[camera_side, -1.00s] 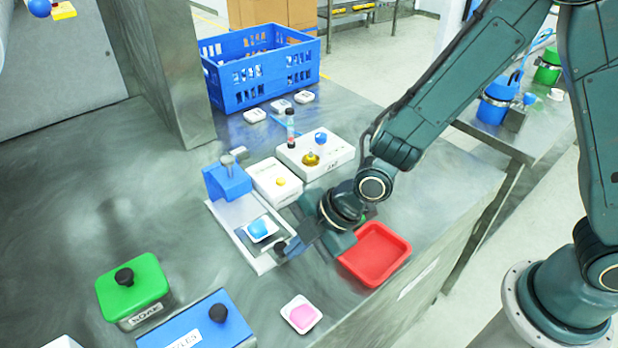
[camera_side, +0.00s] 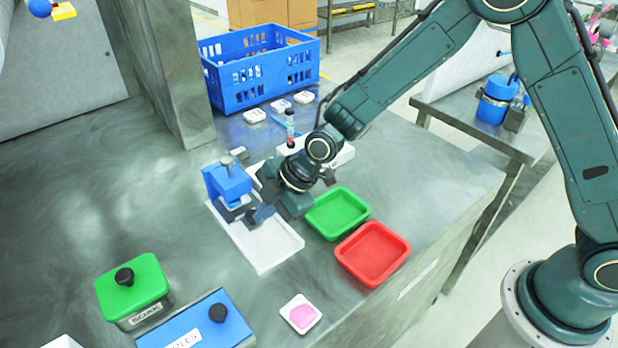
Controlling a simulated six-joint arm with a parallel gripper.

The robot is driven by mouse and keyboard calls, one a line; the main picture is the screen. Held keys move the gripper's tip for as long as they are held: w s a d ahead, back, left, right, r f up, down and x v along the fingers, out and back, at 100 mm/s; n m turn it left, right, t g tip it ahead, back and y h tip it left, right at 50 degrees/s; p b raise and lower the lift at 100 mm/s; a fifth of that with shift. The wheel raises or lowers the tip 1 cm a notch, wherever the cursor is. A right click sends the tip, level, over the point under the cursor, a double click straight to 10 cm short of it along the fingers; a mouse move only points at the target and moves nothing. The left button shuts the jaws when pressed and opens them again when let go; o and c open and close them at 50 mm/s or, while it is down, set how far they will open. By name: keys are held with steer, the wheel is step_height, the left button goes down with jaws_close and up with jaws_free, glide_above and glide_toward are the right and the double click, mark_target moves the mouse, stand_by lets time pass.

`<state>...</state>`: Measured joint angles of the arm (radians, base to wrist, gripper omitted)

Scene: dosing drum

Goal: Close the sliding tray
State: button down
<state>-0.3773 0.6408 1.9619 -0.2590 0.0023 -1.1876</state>
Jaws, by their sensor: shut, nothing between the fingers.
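The dosing device has a blue housing (camera_side: 228,182) with a metal knob on top and a white base rail (camera_side: 268,244) running toward the front right. The sliding tray (camera_side: 236,211), dark with a bit of white showing, sits at the housing's front end of the rail, mostly under the housing. Its inside is largely hidden. My gripper (camera_side: 262,214) is shut and empty, low over the rail at the tray's near end. I cannot tell whether the fingertips touch the tray. My wrist covers part of the white box behind.
A green tray (camera_side: 337,213) and a red tray (camera_side: 373,254) lie to the right. A blue crate (camera_side: 259,68) stands at the back. Green (camera_side: 133,287) and blue (camera_side: 196,322) lidded boxes and a white dish with a pink piece (camera_side: 301,314) are in front.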

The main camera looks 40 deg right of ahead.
steer(key=shift+w+d, duration=0.15)
steer(key=shift+w, duration=0.1)
steer(key=shift+s+r, duration=0.15)
steer(key=shift+s, duration=0.3)
steer(key=s, duration=0.3)
steer(key=shift+d+r, duration=0.15)
steer(key=shift+r, duration=0.05)
steer(key=v, duration=1)
steer(key=shift+s, duration=0.3)
steer(key=s+d+r+m+t+h, duration=0.1)
steer(key=s+d+r+m+h, duration=0.2)
steer(key=s+d+r+m, duration=0.6)
steer(key=s+d+r+m+h, duration=0.1)
steer(key=s+d+r+m, duration=0.1)
steer(key=s+d+m, duration=0.3)
steer(key=s+d+r+m+h, duration=0.1)
steer(key=s+d+r+m, duration=0.1)
steer(key=s+d+m, duration=0.2)
steer(key=s+d, duration=0.2)
steer(key=s, duration=0.1)
steer(key=shift+d+r+m, duration=0.25)
steer(key=shift+d+m, duration=0.1)
steer(key=shift+m, duration=0.05)
